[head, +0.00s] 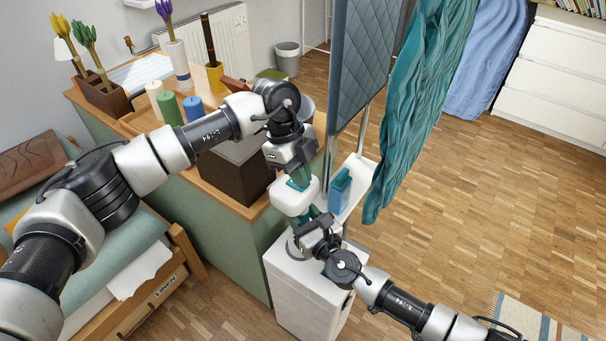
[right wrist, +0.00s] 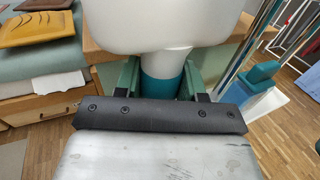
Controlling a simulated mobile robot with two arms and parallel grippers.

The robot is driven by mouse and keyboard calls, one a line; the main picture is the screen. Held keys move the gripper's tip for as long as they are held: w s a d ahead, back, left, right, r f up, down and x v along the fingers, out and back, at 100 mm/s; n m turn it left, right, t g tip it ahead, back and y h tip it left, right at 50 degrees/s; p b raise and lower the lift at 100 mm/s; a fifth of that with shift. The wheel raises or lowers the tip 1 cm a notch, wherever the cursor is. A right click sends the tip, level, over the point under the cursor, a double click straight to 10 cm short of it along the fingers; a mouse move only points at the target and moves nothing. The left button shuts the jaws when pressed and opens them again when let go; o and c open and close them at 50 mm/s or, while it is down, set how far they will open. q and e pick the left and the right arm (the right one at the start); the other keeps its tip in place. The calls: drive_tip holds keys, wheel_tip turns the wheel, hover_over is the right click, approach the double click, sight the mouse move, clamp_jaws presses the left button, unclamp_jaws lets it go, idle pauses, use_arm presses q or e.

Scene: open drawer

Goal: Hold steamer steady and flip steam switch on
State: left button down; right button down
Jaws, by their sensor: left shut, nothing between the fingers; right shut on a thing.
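The steamer (head: 293,198) is a rounded white body above the white base unit (head: 300,280). My right gripper (head: 314,213) comes from below right and is shut on the steamer's teal neck. In the right wrist view, the white steamer body (right wrist: 150,22) fills the top, and the teal neck (right wrist: 163,88) is between the green fingers. My left gripper (head: 299,182) points down over the top of the steamer, shut and empty, its tips at or very near the white body. Whether it touches is unclear. I cannot make out the steam switch; the left fingers may cover it.
A padded blue-grey board (head: 365,60) and a hanging teal cloth (head: 420,90) stand just right. A blue bottle (head: 340,187) stands on a white shelf (head: 358,190). The cabinet with a dark box (head: 238,172) and candles is left.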

use_arm(q)
drive_tip(key=shift+w+a, duration=0.3)
drive_tip(key=shift+a, duration=0.15)
drive_tip(key=shift+r, duration=0.55)
drive_tip(key=v, duration=1.3)
drive_tip(key=shift+s+d, duration=0.25)
drive_tip(key=shift+d, duration=0.05)
drive_tip(key=x, duration=1.3)
drive_tip(key=shift+s+d+r, duration=0.1)
drive_tip(key=shift+s+d, duration=0.05)
drive_tip(key=shift+d, duration=0.05)
drive_tip(key=shift+f, duration=0.5)
